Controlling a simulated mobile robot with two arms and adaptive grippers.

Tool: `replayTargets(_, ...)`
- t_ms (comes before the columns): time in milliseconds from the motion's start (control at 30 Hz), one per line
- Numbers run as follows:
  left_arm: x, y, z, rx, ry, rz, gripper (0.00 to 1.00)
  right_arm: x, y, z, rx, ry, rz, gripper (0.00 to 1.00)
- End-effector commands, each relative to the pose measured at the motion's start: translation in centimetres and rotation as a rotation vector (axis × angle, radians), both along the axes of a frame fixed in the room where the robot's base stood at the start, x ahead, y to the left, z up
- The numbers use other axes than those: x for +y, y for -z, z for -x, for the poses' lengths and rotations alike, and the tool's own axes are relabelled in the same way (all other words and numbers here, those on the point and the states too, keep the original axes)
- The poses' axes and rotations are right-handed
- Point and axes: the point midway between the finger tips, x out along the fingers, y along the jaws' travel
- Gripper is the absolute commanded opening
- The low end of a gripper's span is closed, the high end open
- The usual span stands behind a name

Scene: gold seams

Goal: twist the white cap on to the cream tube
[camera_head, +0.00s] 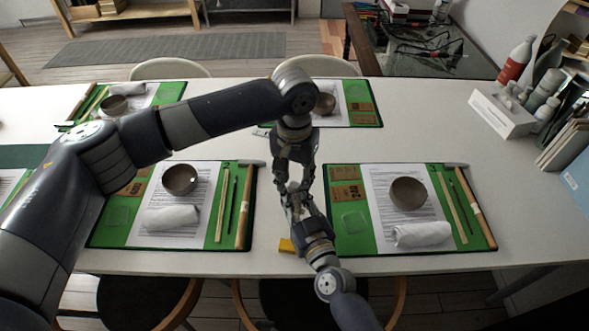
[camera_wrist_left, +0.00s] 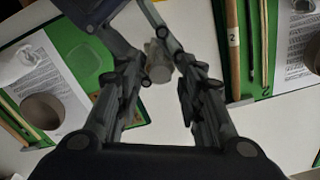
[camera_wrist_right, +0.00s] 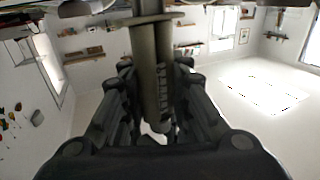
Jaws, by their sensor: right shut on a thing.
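My right gripper (camera_head: 294,196) comes up from the front edge of the table. It is shut on a small pale cylinder, which I take to be the cream tube (camera_wrist_left: 157,58). A paler round end, perhaps the white cap (camera_wrist_left: 160,74), faces the left wrist camera; I cannot tell whether it is seated or threaded. My left gripper (camera_head: 294,184) points down from above, directly over the right one. Its fingers (camera_wrist_left: 160,82) stand apart on both sides of the pale end, with gaps showing.
Green mats (camera_head: 205,236) and (camera_head: 345,240) with papers, brown bowls (camera_head: 180,179) and (camera_head: 408,193), cloths and sticks lie on both sides. A yellow block (camera_head: 287,245) is near the front edge. A white organiser (camera_head: 503,112) with bottles stands at right. Bare white table lies between mats.

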Motion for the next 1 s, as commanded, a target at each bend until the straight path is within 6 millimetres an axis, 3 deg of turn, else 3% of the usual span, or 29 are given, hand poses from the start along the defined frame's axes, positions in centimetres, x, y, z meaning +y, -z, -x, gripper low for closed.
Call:
replayTargets(300,0.01,0.28,0.0,0.0,0.0,0.0,0.35,0.0,0.01,0.0,0.0,0.0,0.0,0.0)
replayTargets(467,0.0,0.27,0.0,0.0,0.0,0.0,0.01,0.0,0.01,0.0,0.0,0.0,0.0,0.0)
replayTargets(500,0.0,0.27,0.0,0.0,0.0,0.0,0.0,0.0,0.01,0.0,0.0,0.0,0.0,0.0)
replayTargets(800,0.0,0.27,0.01,0.0,0.028,0.0,0.0,-0.01,0.02,0.01,0.0,0.0,0.0,0.0)
replayTargets(1000,-0.03,0.33,0.04,0.002,0.3,0.001,0.0,-0.01,0.02,0.01,0.0,0.0,0.0,0.0)
